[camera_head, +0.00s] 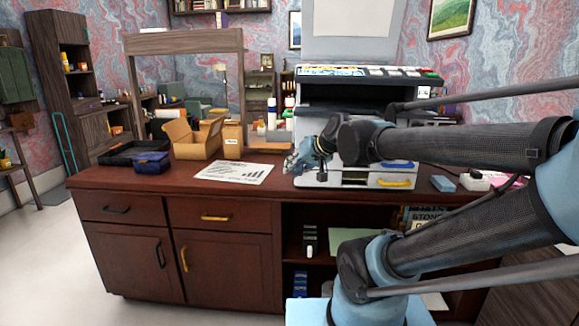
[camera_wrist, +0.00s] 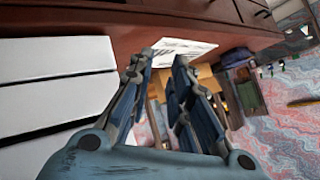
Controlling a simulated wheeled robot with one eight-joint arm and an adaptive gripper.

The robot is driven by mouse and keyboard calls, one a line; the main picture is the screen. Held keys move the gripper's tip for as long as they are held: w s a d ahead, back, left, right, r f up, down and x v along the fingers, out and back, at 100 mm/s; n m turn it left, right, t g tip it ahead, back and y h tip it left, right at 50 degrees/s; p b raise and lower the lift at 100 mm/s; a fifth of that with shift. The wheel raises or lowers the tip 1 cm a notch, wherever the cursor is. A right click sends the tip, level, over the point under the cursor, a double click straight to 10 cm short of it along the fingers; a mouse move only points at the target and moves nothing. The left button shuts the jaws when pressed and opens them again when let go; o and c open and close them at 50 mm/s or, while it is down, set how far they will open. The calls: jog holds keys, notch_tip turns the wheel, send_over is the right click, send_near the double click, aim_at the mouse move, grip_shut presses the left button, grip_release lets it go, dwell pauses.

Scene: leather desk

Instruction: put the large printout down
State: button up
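The large printout (camera_head: 235,173), a white sheet with dark print, lies flat on the dark red-brown desk top (camera_head: 190,178), near its front edge. My gripper (camera_head: 291,164) is just right of the sheet, in front of the large machine. In the wrist view, the printout (camera_wrist: 184,48) shows beyond the fingertips. The two fingers of my gripper (camera_wrist: 166,58) stand apart with a gap between them and nothing visible held. Whether a fingertip touches the sheet cannot be told.
The large grey-white machine (camera_head: 375,182) stands close behind my gripper. An open cardboard box (camera_head: 193,141), a dark blue box (camera_head: 152,162) and a black tray (camera_head: 118,153) are to the left. A blue block (camera_head: 443,183) lies at the right. The desk front left of the printout is clear.

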jog(key=s+d+f+g+h, duration=0.5)
jog(key=s+d+f+h, duration=0.1)
jog(key=s+d+f, duration=1)
jog(key=shift+d+m+g+h, duration=0.3)
jog(key=shift+d+m+g, duration=0.1)
jog(key=shift+d, duration=0.4)
jog(key=shift+w, duration=0.1)
jog(key=shift+w+f, duration=0.2)
jog(key=shift+w, duration=0.15)
